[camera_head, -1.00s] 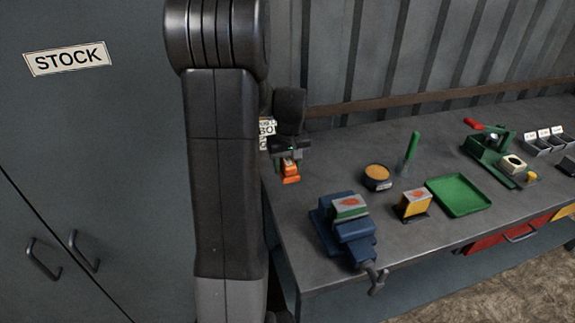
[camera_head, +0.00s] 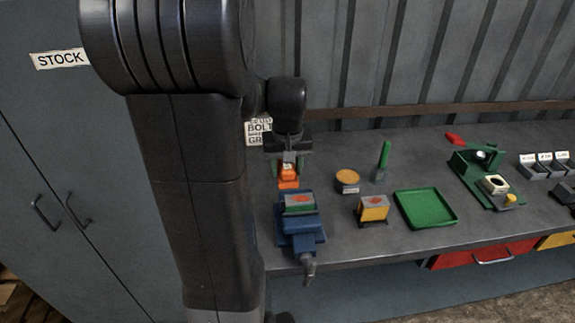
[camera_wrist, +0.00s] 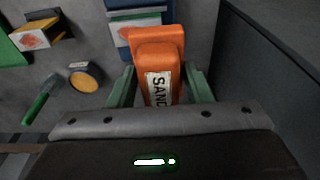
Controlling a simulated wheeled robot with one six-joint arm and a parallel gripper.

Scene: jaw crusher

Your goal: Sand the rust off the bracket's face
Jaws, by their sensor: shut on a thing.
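My gripper (camera_head: 288,170) is shut on an orange sanding block (camera_head: 288,177). In the wrist view the block (camera_wrist: 158,75), labelled "SAND", sits between my green fingers (camera_wrist: 158,88). A blue vise (camera_head: 302,237) near the bench's front edge holds the bracket (camera_head: 299,207), which has a green front and a grey top face with a reddish rust patch. The sanding block is just behind the bracket in the head view; whether they touch cannot be told. In the wrist view the block partly hides the vise (camera_wrist: 138,5) and its workpiece.
A yellow block with a rusty patch (camera_head: 374,210) stands right of the vise. Around it are a round tin (camera_head: 347,184), a green-handled brush (camera_head: 382,160) and a green tray (camera_head: 425,208). A green lever press (camera_head: 480,175) and bins (camera_head: 545,165) stand farther right. A grey cabinet (camera_head: 40,130) is left.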

